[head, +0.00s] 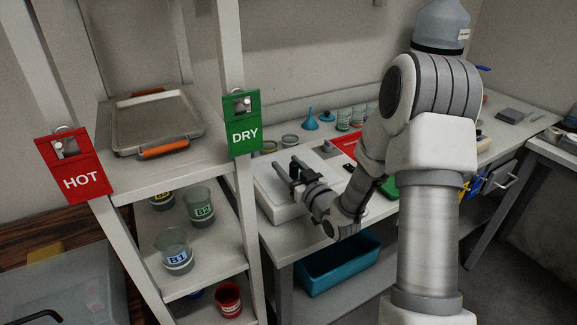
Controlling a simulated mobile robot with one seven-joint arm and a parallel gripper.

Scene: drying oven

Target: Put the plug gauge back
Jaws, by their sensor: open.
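I cannot make out a plug gauge in the head view. My gripper (288,163) is open, over a low white boxy device (277,210) on the bench. Nothing can be seen between its fingers, though they are small in the picture. I cannot tell whether the gripper touches the device. My arm hides much of the middle of the bench.
A shelf rack (188,165) at left holds a metal tray (157,122) with orange grips and labelled beakers (178,252). A red HOT tag (80,180) and green DRY tag (243,136) hang on its posts. A teal bin (338,266) sits below the bench.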

